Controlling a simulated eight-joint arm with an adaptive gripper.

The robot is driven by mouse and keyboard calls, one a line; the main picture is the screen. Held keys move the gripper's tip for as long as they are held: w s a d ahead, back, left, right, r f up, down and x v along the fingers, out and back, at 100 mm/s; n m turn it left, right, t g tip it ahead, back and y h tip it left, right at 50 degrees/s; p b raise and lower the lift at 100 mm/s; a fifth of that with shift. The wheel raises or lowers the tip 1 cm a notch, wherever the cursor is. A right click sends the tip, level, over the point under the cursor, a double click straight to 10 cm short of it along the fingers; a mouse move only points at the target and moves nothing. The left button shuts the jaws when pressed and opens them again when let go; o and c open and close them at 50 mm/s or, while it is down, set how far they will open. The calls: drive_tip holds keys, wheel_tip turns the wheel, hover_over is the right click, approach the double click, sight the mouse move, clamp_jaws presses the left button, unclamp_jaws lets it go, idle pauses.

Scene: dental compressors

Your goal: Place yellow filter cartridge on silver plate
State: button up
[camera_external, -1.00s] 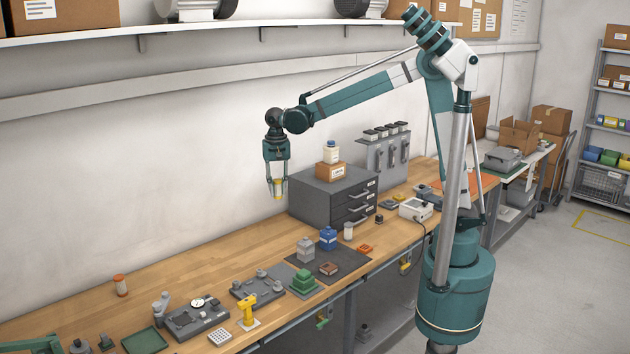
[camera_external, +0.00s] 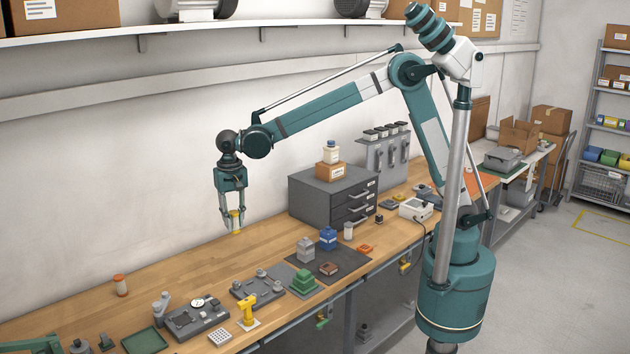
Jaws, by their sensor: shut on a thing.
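Two grey metal plates with round fittings lie on the bench in front of and below the gripper: one further left (camera_external: 212,319) and one nearer the middle (camera_external: 262,289). I cannot tell for sure which one is the silver plate.
A grey drawer cabinet (camera_external: 320,197) is right of my gripper. Bench below the gripper is clear.

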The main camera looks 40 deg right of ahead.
drive_tip(key=s+a+f+n, duration=0.2)
drive_tip(key=s+a, duration=0.6)
drive_tip(key=a, duration=0.4)
drive_tip(key=n, duration=0.1)
hover_over(220, 336)
wheel_tip(220, 336, down, 11)
drive_tip(key=shift+w+f+p, duration=0.1)
drive_tip(key=shift+f+p, duration=0.3)
drive_tip(key=shift+f, duration=0.25)
drive_tip(key=shift+f, duration=3.15)
drive_tip(key=shift+f, duration=1.85)
drive_tip(key=shift+f, duration=0.15)
